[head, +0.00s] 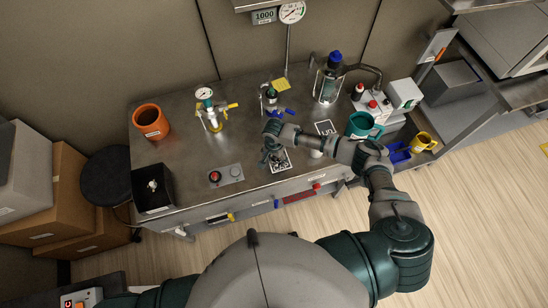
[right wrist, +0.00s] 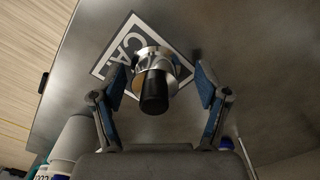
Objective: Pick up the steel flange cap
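The steel flange cap (right wrist: 153,85) has a shiny round flange and a black cylindrical knob. In the head view my right gripper (head: 270,158) hangs low over the card (head: 282,161) and largely hides the cap. My left gripper is not in view.
A white cylinder (head: 316,153) stands close to the right of my right gripper. A gauge fitting (head: 212,119), orange pot (head: 151,122), black box (head: 153,188), teal mug (head: 361,125) and caged bottle (head: 329,82) stand around the metal bench.

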